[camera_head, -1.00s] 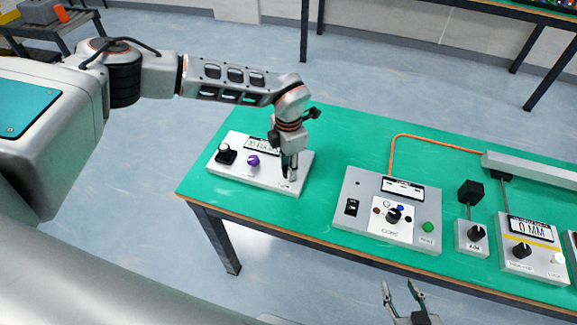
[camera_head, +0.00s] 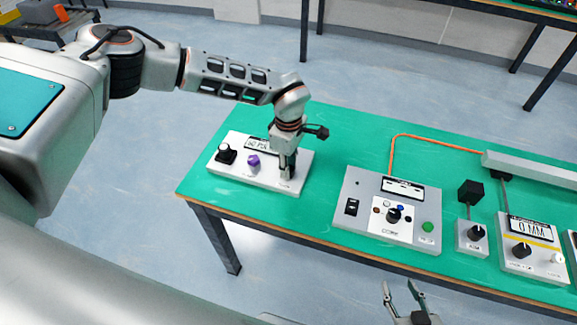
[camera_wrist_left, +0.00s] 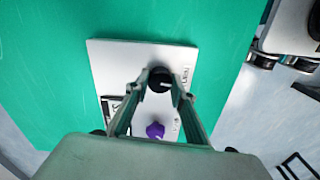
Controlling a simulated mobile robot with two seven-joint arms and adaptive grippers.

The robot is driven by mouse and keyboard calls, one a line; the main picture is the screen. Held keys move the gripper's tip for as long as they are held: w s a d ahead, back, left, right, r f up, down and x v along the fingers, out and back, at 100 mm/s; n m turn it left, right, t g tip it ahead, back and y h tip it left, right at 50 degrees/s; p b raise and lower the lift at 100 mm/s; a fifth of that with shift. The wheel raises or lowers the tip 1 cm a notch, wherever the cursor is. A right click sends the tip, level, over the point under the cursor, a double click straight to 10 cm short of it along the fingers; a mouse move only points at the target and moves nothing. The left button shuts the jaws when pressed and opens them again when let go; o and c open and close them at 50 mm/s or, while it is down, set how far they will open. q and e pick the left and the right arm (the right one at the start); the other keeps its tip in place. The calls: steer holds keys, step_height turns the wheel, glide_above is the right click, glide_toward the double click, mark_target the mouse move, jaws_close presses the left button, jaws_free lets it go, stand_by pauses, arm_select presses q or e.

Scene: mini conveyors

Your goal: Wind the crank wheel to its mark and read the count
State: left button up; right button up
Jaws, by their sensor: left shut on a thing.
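My left gripper (camera_head: 288,174) points down over the right end of a white panel (camera_head: 226,178) at the left of the green table. It is shut on a round black knob (camera_wrist_left: 160,80), which sits between its fingertips in the left wrist view. The same panel has a purple knob (camera_head: 253,161), a black knob with a pale top (camera_head: 226,153) and a display (camera_head: 262,145) that seems to read 60 PSI. I cannot tell which part is the crank wheel or see its mark. My right gripper (camera_head: 403,290) is open and empty in front of the table.
A grey box (camera_head: 352,228) with a dial knob (camera_head: 394,215), a black switch (camera_head: 352,206) and a green button (camera_head: 428,226) stands right of the panel. Further right are a small knob box (camera_head: 470,247) and a box with a display (camera_head: 527,232). An orange cable (camera_head: 440,141) runs behind.

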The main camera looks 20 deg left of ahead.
arm_select(q)
steer(key=shift+w+m, duration=0.1)
steer(key=shift+m, duration=1.1)
steer(key=o, duration=1.1)
step_height(320, 180, up, 12)
